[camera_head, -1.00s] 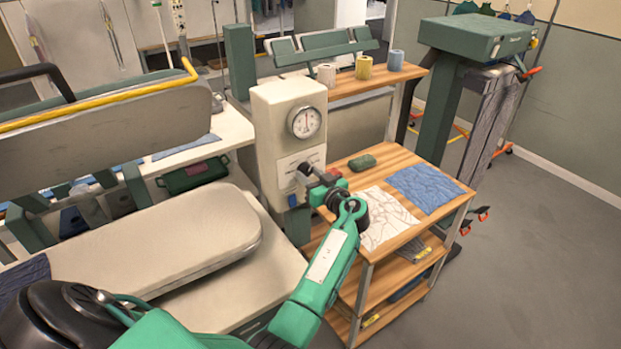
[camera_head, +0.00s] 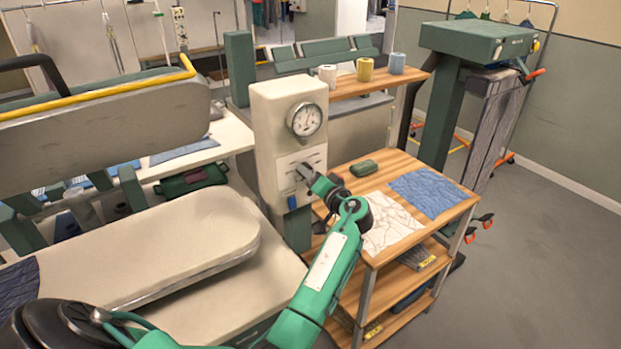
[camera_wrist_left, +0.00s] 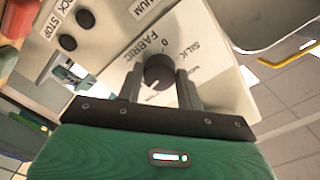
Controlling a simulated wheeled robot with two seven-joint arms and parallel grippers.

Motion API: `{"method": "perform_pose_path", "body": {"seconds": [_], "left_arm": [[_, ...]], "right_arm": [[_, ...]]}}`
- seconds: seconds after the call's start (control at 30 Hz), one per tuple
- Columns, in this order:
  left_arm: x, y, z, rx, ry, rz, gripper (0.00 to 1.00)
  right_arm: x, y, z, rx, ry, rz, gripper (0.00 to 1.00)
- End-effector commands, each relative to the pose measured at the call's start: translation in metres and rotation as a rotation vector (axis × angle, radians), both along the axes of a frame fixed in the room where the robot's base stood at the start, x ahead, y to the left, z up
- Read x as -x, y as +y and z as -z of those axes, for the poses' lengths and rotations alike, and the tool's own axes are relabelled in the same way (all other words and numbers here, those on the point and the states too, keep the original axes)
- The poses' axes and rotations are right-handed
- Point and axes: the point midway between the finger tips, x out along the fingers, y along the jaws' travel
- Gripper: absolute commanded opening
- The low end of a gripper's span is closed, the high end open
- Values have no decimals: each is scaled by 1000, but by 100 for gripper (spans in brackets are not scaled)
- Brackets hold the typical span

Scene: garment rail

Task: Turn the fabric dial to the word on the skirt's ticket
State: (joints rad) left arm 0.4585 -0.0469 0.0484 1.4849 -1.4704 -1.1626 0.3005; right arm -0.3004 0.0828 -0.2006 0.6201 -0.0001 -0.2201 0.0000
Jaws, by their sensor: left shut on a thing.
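The fabric dial (camera_wrist_left: 158,70) is a dark round knob on the cream control box (camera_head: 268,112). In the left wrist view, "FABRIC", "0", "SILK" and a partly hidden word starting "WO" are printed around it. My left gripper (camera_wrist_left: 160,88) is shut on the dial, one finger on each side. In the head view my left gripper (camera_head: 303,178) is at the box's front, below the gauge, and hides the dial. I cannot tell which word the dial points to. A dark blue pleated cloth (camera_head: 20,290), possibly the skirt, lies at the left end of the press. No ticket is readable.
A round gauge (camera_head: 306,119) is above the dial. A wooden cart (camera_head: 345,178) to the right holds a white patterned cloth (camera_head: 392,222), a blue cloth (camera_head: 428,190) and a green block (camera_head: 364,168). The padded press board (camera_head: 160,250) is left of my arm.

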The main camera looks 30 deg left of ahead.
Motion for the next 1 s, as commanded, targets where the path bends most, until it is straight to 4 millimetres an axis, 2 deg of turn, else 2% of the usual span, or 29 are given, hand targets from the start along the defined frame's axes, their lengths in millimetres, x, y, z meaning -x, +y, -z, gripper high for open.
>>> {"method": "perform_pose_path", "body": {"seconds": [0.3, 0.73, 0.77, 0.87, 1.0], "left_arm": [[0, 0, -1, -32, 76, 1, 14], [0, 0, -1, -37, 85, 0, 14], [0, 0, -1, -37, 85, 0, 39], [0, 0, -1, -37, 85, 0, 58], [0, 0, -1, -36, 86, 1, 58]], "right_arm": [[0, 0, 1, 0, 0, 1, 36], [0, 4, 1, -4, 0, 3, 36], [0, 4, 1, -4, 0, 3, 36], [0, 5, 1, -6, -1, 3, 36], [0, 5, 1, -6, -1, 3, 36]]}}
